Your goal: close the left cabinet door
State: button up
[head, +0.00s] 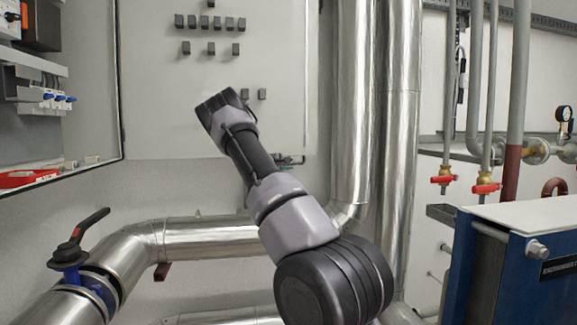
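An open grey cabinet (90,110) stands at the left edge of the head view, with electrical parts showing inside. To its right is a flat light-grey panel (160,95) with several dark switches or knobs. I cannot tell whether this panel is the swung-open door or a separate front, and no other door shows for certain. My arm rises from the bottom middle up and left, and its far end overlaps the panel in the picture. I cannot tell whether it touches the panel. My gripper's fingers do not show.
Shiny vertical pipes (358,95) stand right of the panel. A blue plate unit (515,265) fills the lower right. Red-handled valves (486,188) hang behind it.

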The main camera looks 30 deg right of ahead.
jog(key=shift+c, duration=0.3)
grip_shut()
dwell(1.2)
